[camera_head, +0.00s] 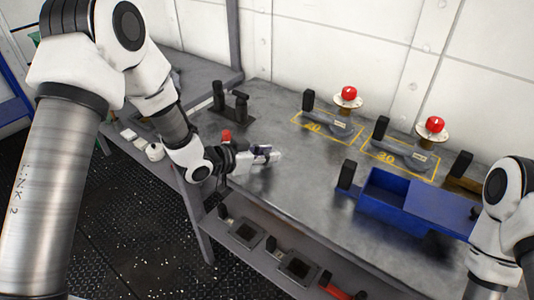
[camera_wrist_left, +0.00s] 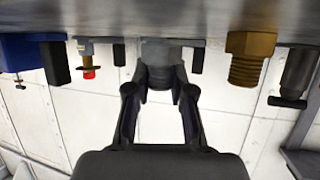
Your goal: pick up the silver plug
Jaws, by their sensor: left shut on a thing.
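The silver plug (camera_head: 275,157) shows as a small light grey piece at the tip of my left gripper (camera_head: 258,154) in the head view, low over the workbench top. In the left wrist view, which is upside down, the grey plug (camera_wrist_left: 172,52) stands between the fingertips of my left gripper (camera_wrist_left: 160,90). The fingers are closed against its two sides. Its lower part meets or nearly meets the bench surface; I cannot tell if there is a gap. My right arm shows at the right edge of the head view, but its gripper is not visible.
A brass threaded plug (camera_wrist_left: 249,58) stands beside the silver one. A blue box (camera_head: 385,198) sits on the right of the bench (camera_head: 300,190). Red-topped fittings (camera_head: 347,97) and grey levers stand at the back in yellow outlines. Black handles (camera_head: 230,102) stand behind my left gripper.

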